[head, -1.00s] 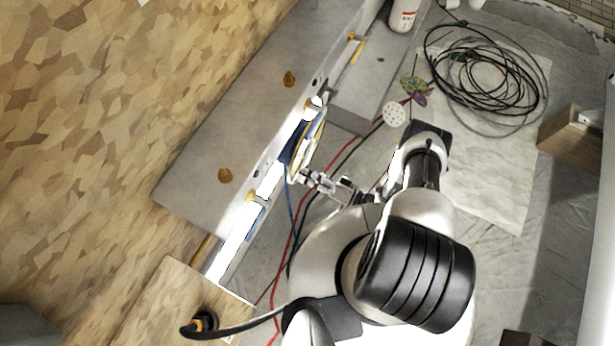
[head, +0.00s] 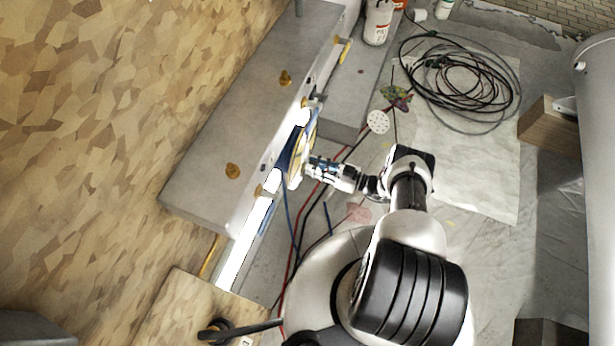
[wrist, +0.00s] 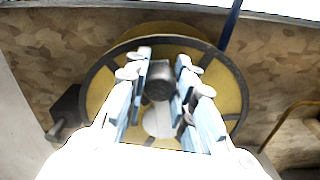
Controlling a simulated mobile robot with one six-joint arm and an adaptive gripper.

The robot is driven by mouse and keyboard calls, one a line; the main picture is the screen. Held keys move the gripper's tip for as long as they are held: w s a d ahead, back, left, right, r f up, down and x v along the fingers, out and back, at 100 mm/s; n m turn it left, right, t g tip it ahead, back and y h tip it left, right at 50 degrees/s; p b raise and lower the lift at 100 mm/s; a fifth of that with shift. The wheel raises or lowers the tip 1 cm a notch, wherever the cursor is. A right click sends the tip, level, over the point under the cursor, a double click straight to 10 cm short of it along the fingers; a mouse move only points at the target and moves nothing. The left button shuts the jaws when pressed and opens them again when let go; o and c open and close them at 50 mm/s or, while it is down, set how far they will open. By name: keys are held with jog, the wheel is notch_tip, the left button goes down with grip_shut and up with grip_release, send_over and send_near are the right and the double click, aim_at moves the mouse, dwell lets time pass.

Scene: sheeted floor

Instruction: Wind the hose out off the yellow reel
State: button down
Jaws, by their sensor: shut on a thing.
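The yellow reel (head: 297,170) is mounted on the side of the long grey bench, seen nearly edge-on in the head view. In the wrist view, the reel (wrist: 226,92) faces me as a yellow disc with a dark rim. My gripper (head: 311,167) is at the reel's face. In the wrist view, my gripper (wrist: 163,85) has its fingers on both sides of a dark knob (wrist: 158,88) in front of the disc and is shut on it. A blue hose (wrist: 231,25) runs up from the rim; the fingers hide part of the disc.
The grey bench (head: 215,140) runs along the reel's side. Red and black cables cross the floor below my arm. A coil of black cable (head: 455,85) lies on the sheet at upper right. A white bottle (head: 378,22) and a wooden block (head: 548,125) stand farther off.

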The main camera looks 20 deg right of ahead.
aim_at(309, 155)
jog(key=shift+w+d+r+n, duration=0.25)
jog(key=shift+w+d+n, duration=0.3)
jog(key=shift+n, duration=0.35)
jog(key=shift+w+d+r+n, duration=0.3)
jog(key=shift+w+n, duration=0.3)
jog(key=shift+n, duration=0.3)
jog(key=c, duration=1.3)
grip_release()
jog(key=shift+f, duration=0.1)
jog(key=shift+c, duration=0.2)
jog(key=shift+s+d, duration=0.1)
jog(key=v, duration=0.7)
jog(key=shift+s+d, duration=0.1)
